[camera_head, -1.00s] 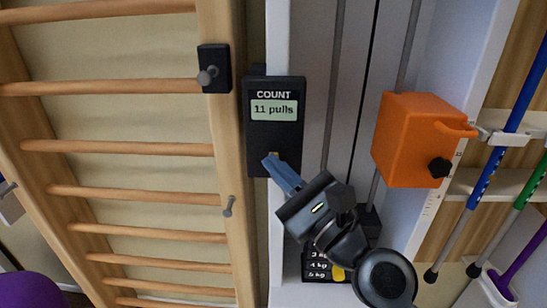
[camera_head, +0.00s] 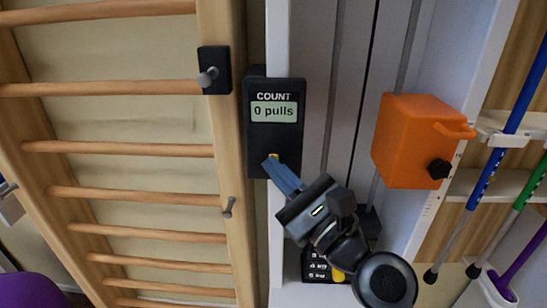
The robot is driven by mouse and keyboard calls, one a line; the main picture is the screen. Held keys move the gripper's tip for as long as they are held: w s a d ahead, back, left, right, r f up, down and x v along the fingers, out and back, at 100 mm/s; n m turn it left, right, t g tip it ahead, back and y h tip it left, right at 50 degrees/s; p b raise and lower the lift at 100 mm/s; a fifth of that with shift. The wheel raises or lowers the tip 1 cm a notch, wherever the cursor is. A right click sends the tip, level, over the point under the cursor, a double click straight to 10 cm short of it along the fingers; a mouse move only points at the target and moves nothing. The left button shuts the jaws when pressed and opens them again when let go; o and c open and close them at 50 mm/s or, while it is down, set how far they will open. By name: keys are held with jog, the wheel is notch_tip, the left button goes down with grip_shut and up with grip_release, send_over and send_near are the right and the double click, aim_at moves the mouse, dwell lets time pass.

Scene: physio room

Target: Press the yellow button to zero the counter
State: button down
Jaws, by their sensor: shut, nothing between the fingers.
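The counter (camera_head: 262,138) is a dark box on the white upright, and its display (camera_head: 274,111) reads "0 pulls" under the word COUNT. The yellow button (camera_head: 274,155) is low on the counter's face, and only a small part of it shows above my fingertips. My gripper (camera_head: 271,164) is shut and empty, with its blue fingertips at the button. The fingers hide most of the button, so I cannot tell how far it is pressed in.
An orange box (camera_head: 408,140) with a handle and black knob is to the right. Wooden wall bars (camera_head: 125,150) fill the left side, with a dark hook plate (camera_head: 213,70) on their post. Coloured poles (camera_head: 500,130) hang at the far right.

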jog(key=shift+s, duration=0.5)
jog(key=s+p, duration=0.1)
jog(key=s, duration=0.4)
jog(key=shift+p, duration=0.3)
dwell(0.4)
